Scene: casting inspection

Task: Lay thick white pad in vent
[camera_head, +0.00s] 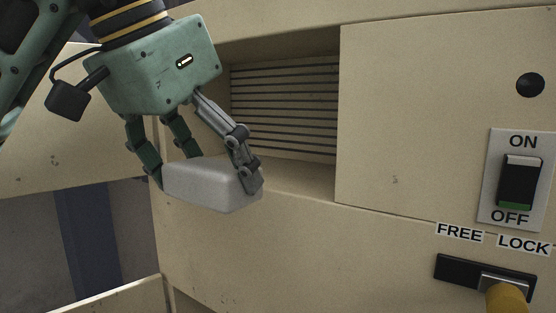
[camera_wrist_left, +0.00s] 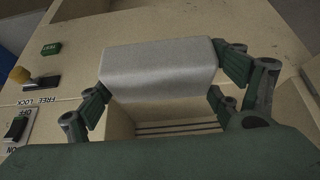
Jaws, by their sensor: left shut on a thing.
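The thick white pad (camera_head: 208,186) is a pale, rounded block. My left gripper (camera_head: 212,180) is shut on it, with fingers on both sides, and holds it in front of the lower left of the vent opening. The vent (camera_head: 285,110) is a recess in the beige panel with dark horizontal slats at its back and a bare ledge at its bottom. In the left wrist view the pad (camera_wrist_left: 158,65) sits between the fingers, and the slatted vent (camera_wrist_left: 165,128) shows beyond it. My right gripper is not in view.
Right of the vent, the beige panel (camera_head: 385,120) carries a round black knob (camera_head: 530,84), an ON/OFF switch (camera_head: 518,182) and a FREE/LOCK slider with a yellow handle (camera_head: 507,297). A green button (camera_wrist_left: 51,48) shows in the left wrist view. The recess is empty.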

